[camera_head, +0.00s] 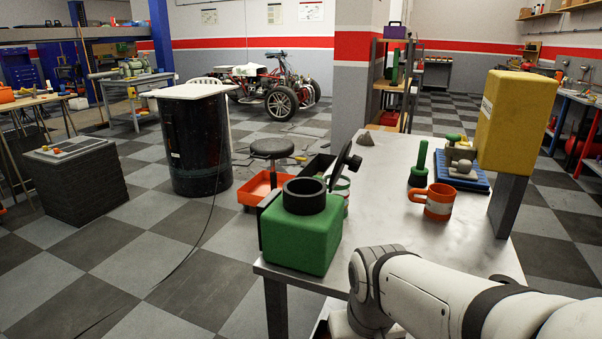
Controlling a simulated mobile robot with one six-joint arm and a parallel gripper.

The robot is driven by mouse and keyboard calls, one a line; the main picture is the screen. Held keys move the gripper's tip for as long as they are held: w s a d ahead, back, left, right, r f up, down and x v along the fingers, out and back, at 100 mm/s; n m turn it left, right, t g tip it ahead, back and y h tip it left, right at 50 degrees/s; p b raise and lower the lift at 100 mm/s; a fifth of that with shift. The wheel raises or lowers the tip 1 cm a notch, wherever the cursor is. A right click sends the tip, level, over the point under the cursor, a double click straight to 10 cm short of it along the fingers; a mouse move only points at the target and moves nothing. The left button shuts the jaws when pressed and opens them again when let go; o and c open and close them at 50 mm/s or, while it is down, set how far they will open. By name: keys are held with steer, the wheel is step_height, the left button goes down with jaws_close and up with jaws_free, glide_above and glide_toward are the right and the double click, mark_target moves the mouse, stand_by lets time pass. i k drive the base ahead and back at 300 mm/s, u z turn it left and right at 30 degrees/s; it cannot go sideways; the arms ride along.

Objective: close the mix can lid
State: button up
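The mix can looks to be the green, box-shaped can (303,238) with a wide black neck (304,195). It stands upright near the left edge of the grey table. A black lid (345,164) stands tilted up behind and to the right of the neck. The lid is open, clear of the neck opening. How the lid joins the can is hard to make out. My white arm (420,295) crosses the lower right of the picture, to the right of the can. My gripper is not in view.
An orange mug (437,201), a green-handled tool (419,166) and a blue tray (462,176) stand farther back on the grey table (385,215). A yellow box (515,120) rises at the right. A greenish ring-shaped thing (341,190) shows behind the can. The table's middle is clear.

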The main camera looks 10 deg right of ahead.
mark_target(354, 163)
steer(key=u, duration=0.1)
steer(key=k, duration=1.6)
steer(key=z, duration=0.55)
steer(key=i, duration=1.5)
steer(key=u, duration=0.65)
